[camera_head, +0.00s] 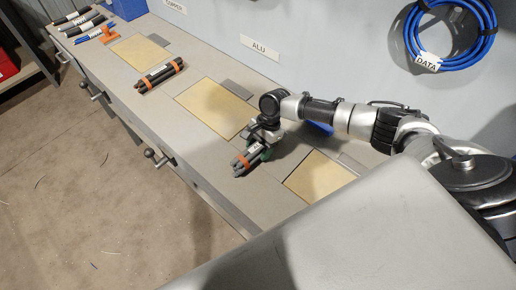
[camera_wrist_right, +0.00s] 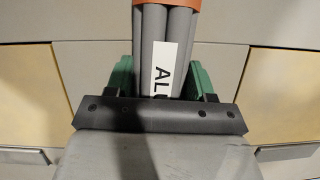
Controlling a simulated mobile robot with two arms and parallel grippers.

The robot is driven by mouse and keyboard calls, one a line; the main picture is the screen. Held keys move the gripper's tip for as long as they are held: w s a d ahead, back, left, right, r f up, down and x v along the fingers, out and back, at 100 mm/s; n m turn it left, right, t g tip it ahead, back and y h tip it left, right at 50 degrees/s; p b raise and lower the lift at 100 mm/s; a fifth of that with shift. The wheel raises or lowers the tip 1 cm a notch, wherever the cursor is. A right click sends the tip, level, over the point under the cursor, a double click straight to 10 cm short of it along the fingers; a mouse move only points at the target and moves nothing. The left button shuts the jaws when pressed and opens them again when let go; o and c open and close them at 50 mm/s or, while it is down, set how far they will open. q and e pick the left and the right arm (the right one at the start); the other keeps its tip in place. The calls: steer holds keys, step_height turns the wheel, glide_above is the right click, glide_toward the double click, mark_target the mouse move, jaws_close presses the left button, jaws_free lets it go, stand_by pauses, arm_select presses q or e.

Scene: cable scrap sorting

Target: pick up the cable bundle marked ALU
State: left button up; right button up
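The cable bundle marked ALU (camera_head: 241,165) is made of grey cables with an orange band, at the front part of the bench. In the right wrist view the bundle (camera_wrist_right: 181,27) runs straight up between the fingers, its white label partly hidden by the gripper's dark edge. My right gripper (camera_head: 261,152) is at the bundle's back end. Its green fingers (camera_wrist_right: 160,80) lie against both sides of the bundle, with no clear gap. I cannot tell whether the bundle touches the bench. My left gripper is not in view.
Another dark bundle with orange bands (camera_head: 160,75) lies further left on the grey bench (camera_head: 190,112). Tan panels (camera_head: 215,106) are set in the bench top. A blue cable coil marked DATA (camera_head: 450,66) hangs on the wall, near an ALU sign (camera_head: 259,47). More cables lie far left.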

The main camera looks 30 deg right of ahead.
steer(key=c, duration=0.5)
steer(key=shift+r, duration=0.1)
steer(key=shift+w+r, duration=0.1)
